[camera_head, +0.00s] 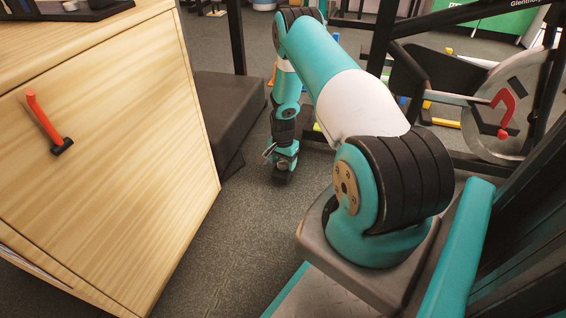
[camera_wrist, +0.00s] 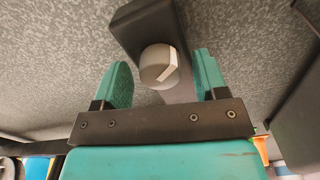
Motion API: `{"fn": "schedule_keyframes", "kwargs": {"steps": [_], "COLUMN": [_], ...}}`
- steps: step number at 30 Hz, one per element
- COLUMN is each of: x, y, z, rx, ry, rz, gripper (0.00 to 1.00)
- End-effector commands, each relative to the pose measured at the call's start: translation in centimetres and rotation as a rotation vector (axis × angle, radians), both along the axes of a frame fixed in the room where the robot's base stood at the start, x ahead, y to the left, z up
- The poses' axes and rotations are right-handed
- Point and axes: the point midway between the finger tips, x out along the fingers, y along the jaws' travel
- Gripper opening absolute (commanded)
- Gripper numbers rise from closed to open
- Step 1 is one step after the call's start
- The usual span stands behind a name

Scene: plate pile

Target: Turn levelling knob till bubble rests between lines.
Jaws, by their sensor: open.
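A grey round knob (camera_wrist: 155,70) with a white pointer mark sits on a dark block (camera_wrist: 142,22) in the wrist view. My gripper (camera_wrist: 162,72) is open, with one teal finger to the left of the knob and the other to its right. Gaps show between the knob and both fingers. In the head view my gripper (camera_head: 282,166) hangs low over the grey floor, and the knob cannot be made out there. No bubble or lines can be seen in either view.
A wooden cabinet (camera_head: 110,130) with a red handle (camera_head: 42,115) stands at the left. A dark padded bench (camera_head: 228,105) is left of my gripper. Dark frame bars and a grey disc with a red handle (camera_head: 503,108) are at the right. Open floor (camera_head: 225,255) lies in front.

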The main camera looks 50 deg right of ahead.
Motion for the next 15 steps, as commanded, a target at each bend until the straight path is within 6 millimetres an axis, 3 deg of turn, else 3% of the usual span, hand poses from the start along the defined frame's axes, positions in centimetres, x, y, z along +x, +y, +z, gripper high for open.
{"fn": "schedule_keyframes", "kwargs": {"steps": [2, 8, 15], "x": [0.0, 0.0, 0.0], "y": [0.0, 0.0, 0.0], "z": [0.02, 0.03, 0.09], "rx": [0.0, 0.0, 0.0], "ry": [0.0, 0.0, 0.0], "rz": [0.0, 0.0, 0.014], "gripper": [0.61, 0.17, 0.17]}}
